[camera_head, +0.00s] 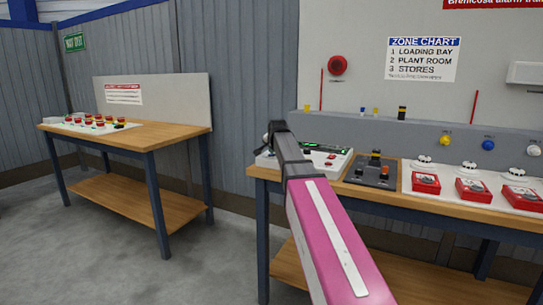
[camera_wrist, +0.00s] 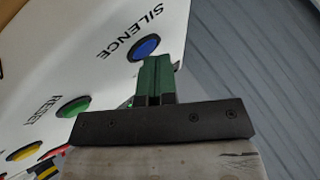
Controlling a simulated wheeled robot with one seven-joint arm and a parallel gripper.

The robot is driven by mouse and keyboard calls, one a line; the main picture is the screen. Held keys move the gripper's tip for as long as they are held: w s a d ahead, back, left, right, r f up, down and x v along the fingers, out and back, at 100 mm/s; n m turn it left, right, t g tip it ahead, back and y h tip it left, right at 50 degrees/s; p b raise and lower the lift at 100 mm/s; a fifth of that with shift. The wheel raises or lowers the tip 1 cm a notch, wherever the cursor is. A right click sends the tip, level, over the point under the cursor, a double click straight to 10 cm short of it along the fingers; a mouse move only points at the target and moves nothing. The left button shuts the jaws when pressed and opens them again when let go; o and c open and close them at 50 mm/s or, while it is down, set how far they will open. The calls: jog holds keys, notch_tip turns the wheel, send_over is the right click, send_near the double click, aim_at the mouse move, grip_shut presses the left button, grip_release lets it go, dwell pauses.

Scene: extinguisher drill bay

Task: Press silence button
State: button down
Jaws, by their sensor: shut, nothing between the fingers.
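The blue silence button (camera_wrist: 146,46) shows in the wrist view on a white panel, with the printed word SILENCE beside it. My gripper (camera_wrist: 159,64) is shut and empty, its green fingers together. The fingertips overlap the lower right edge of the button in this view; I cannot tell whether they touch it. The panel (camera_head: 341,161) sits at the left end of the right-hand bench in the head view. My gripper (camera_head: 273,133) is over the panel's left part there, and my arm hides the silence button.
A green reset button (camera_wrist: 73,107) and a yellow button (camera_wrist: 22,153) are on the same panel. Right of the panel are a dark control box (camera_head: 372,172) and several red boxes (camera_head: 426,183). A second bench (camera_head: 150,138) stands left, across open floor.

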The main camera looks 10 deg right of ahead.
aim_at(273, 155)
jog(key=shift+r, duration=0.1)
dwell(0.3)
jog(key=shift+r, duration=0.75)
jog(key=shift+r, duration=2.5)
jog(key=shift+s, duration=0.1)
